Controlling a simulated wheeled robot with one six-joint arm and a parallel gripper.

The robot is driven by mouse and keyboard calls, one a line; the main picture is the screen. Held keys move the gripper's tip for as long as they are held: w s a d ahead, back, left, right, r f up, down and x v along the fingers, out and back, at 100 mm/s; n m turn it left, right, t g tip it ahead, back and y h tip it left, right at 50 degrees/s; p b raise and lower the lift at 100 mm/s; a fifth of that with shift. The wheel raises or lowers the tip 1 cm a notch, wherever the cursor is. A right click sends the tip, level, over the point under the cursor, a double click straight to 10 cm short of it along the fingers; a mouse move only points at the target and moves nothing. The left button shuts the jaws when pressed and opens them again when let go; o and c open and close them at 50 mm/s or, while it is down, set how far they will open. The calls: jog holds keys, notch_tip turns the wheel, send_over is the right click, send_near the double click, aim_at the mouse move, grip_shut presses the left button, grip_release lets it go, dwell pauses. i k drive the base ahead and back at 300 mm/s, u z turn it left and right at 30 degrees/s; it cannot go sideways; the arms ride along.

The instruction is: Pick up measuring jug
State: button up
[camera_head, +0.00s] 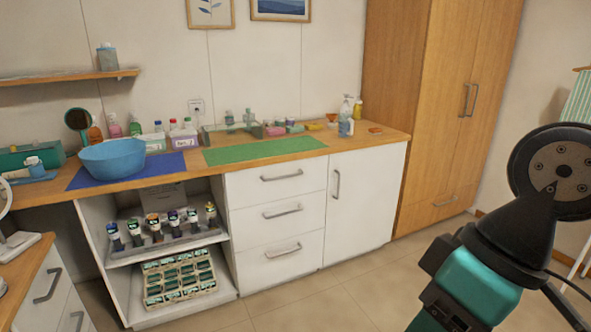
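I cannot make out a measuring jug for certain. Small clear or greenish vessels (248,116) stand toward the back of the wooden counter, by a low clear tray, but they are too small to tell whether one is a jug. My arm (470,285), teal and black, fills the lower right, well apart from the counter. The fingers of my gripper do not show in this view.
The wooden counter (360,138) carries a blue basin (112,157) on a blue mat (80,181), a green mat (265,149) with a bare top, and bottles. White drawers (278,215) and open shelves with jars stand below. A tall wooden cabinet (440,100) stands right. Floor in front is clear.

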aim_at(346, 123)
jog(key=i, duration=1.55)
jog(key=z, duration=0.45)
jog(key=i, duration=2.35)
jog(key=u, duration=0.45)
